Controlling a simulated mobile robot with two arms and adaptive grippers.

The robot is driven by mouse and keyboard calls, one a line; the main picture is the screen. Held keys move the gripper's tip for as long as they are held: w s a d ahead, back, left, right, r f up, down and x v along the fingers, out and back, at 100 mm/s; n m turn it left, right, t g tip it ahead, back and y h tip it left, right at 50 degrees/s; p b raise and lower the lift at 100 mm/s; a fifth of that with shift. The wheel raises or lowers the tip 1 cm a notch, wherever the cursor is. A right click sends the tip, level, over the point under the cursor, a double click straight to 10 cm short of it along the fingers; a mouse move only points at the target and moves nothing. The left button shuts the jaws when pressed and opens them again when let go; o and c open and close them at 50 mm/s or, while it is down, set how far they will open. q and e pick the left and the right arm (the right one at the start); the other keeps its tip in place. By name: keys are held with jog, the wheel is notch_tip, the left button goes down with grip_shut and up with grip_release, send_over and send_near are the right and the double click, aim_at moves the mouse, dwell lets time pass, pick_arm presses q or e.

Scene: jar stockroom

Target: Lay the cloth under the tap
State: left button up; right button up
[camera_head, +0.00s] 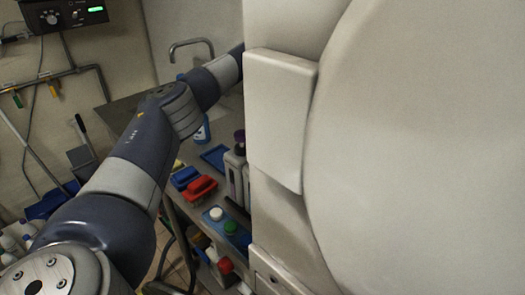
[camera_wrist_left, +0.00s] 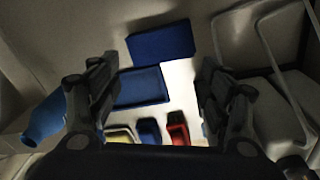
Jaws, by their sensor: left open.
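The curved metal tap (camera_head: 190,46) stands against the wall at the back of the steel counter in the head view. My left arm reaches past the front of the counter toward the tap side, and its gripper is hidden behind a large white surface there. In the left wrist view my left gripper (camera_wrist_left: 158,72) is open, with nothing between its fingers. I cannot make out the cloth in the head view. My right gripper is not in view.
A blue tray (camera_wrist_left: 141,88) lies nearer than the dark blue piece, with a red brush (camera_wrist_left: 178,130) and other brushes below it. A blue bottle (camera_wrist_left: 45,117) is at left. Purple-capped bottles (camera_head: 235,170) stand by the counter edge. A large white surface (camera_head: 420,140) blocks the right.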

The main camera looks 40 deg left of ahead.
pick_arm(q)
jog(key=f+m+y, duration=0.1)
jog(key=f+m, duration=0.1)
jog(key=m, duration=0.2)
jog(key=d+f+m+y, duration=0.1)
jog(key=f+m, duration=0.1)
jog(key=m, duration=0.3)
jog(key=f+m+y, duration=0.1)
jog(key=m, duration=0.4)
jog(key=shift+d+f+t, duration=0.3)
jog(key=shift+d+f, duration=0.05)
jog(key=shift+f, duration=0.05)
jog(key=p+x, duration=0.1)
jog(key=x, duration=0.4)
jog(key=shift+s+a+f, duration=0.1)
jog(key=shift+a+f, duration=0.05)
jog(key=shift+a, duration=0.05)
jog(key=shift+y, duration=0.3)
jog(key=shift+f+p, duration=0.2)
jog(key=shift+p, duration=0.1)
jog(key=c, duration=1.2)
